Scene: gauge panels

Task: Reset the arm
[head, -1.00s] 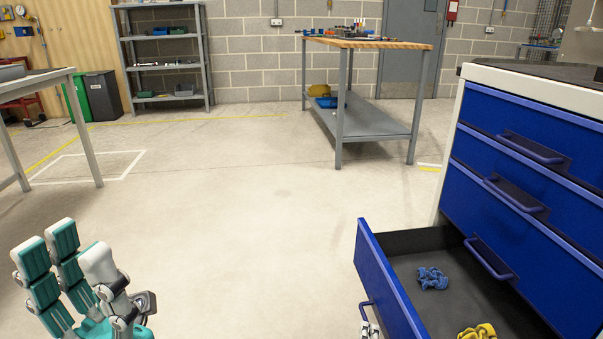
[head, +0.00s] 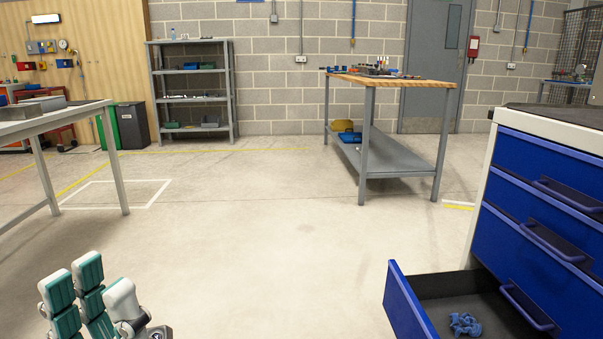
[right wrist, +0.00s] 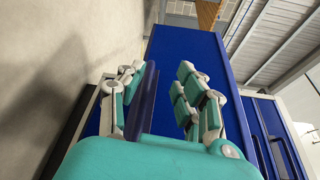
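My left gripper (head: 104,277) is at the lower left of the head view, fingers pointing up and spread, with nothing seen between them. It is over open floor, away from any furniture. My right gripper (right wrist: 160,95) shows in the right wrist view. Its teal and grey fingers stand apart on either side of a dark blue bar handle (right wrist: 146,98) on the blue drawer front (right wrist: 172,60). I cannot tell whether a finger touches the handle. The right gripper is out of the head view.
A cabinet (head: 548,212) with blue drawers stands at the right. Its bottom drawer (head: 398,300) is pulled out, with a crumpled blue item (head: 465,324) inside. A wood-topped bench (head: 390,80), a shelf rack (head: 190,98) and a grey table (head: 60,118) stand around clear floor.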

